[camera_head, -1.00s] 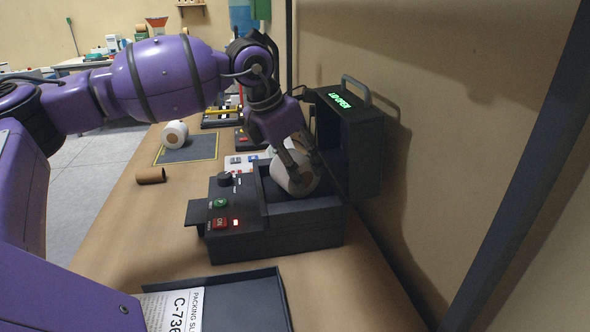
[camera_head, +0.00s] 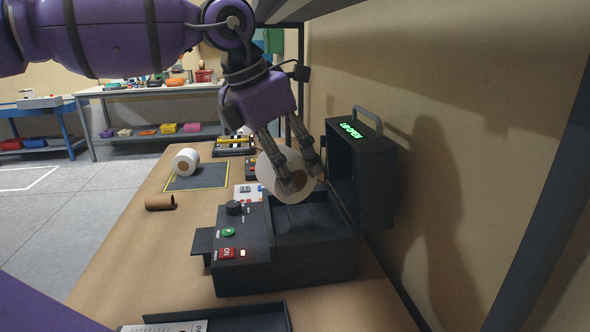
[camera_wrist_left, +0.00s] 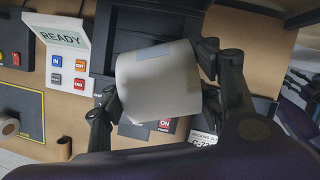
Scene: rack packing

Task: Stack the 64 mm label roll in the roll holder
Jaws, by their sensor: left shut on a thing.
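My left gripper (camera_head: 290,165) is shut on a white label roll (camera_head: 295,191) with a brown core, held on its side above the dark printer's open bay (camera_head: 302,215). In the left wrist view the roll (camera_wrist_left: 160,85) sits between both fingers of the gripper (camera_wrist_left: 158,95). Another white roll (camera_head: 186,161) lies on a dark mat (camera_head: 200,178) with a yellow border. I cannot tell from the frames which roll is 64 mm, nor pick out the roll holder for sure. My right gripper is not in view.
The printer's lid (camera_head: 372,180) stands open at the wall, with a green display on it. An empty brown core (camera_head: 160,202) lies at the table's left edge. A dark tray (camera_head: 262,317) with a packing slip is in front. A small READY panel (camera_wrist_left: 60,40) stands behind the printer.

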